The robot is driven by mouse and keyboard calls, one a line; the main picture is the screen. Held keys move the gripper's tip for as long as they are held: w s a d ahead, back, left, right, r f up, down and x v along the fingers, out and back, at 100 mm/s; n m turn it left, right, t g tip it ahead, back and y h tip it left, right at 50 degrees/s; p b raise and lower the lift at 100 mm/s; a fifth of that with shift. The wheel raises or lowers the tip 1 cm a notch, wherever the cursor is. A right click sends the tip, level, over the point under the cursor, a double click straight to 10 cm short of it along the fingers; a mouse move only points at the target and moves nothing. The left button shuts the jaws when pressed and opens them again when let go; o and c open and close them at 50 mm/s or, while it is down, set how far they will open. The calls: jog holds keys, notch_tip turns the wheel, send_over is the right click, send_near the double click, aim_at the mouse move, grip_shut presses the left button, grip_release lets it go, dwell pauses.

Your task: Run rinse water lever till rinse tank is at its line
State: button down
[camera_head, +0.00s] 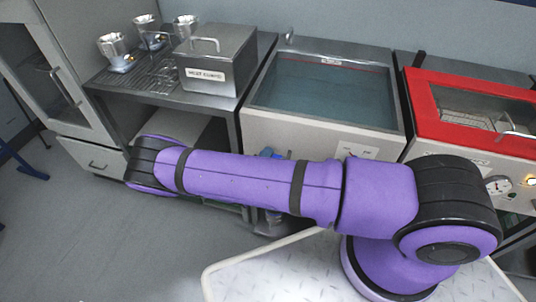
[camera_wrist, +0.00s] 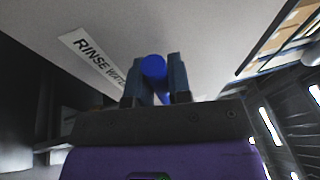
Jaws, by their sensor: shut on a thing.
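The rinse tank (camera_head: 265,120) is the steel-rimmed basin at the centre of the head view, holding blue-green water (camera_head: 325,95). A thin red line runs along its inner back wall, close above the water; the exact gap is too small to judge. In the wrist view, my gripper (camera_wrist: 156,64) is shut on the round blue lever end (camera_wrist: 153,67), which shows between the two fingers. A label reading "RINSE WATE..." (camera_wrist: 92,60) is on the pale panel beside it. In the head view my arm hides the gripper and most of the lever.
A lidded steel box (camera_head: 215,65) and several metal cups (camera_head: 115,47) stand on the left bench. A red-framed machine (camera_head: 425,105) with a gauge stands right of the tank. A cabinet (camera_head: 60,70) is at far left. Grey floor is open at lower left.

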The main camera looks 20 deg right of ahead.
jog(key=c, duration=1.1)
grip_release()
jog(key=shift+o, duration=0.2)
jog(key=v, duration=1.1)
jog(key=shift+w, duration=0.1)
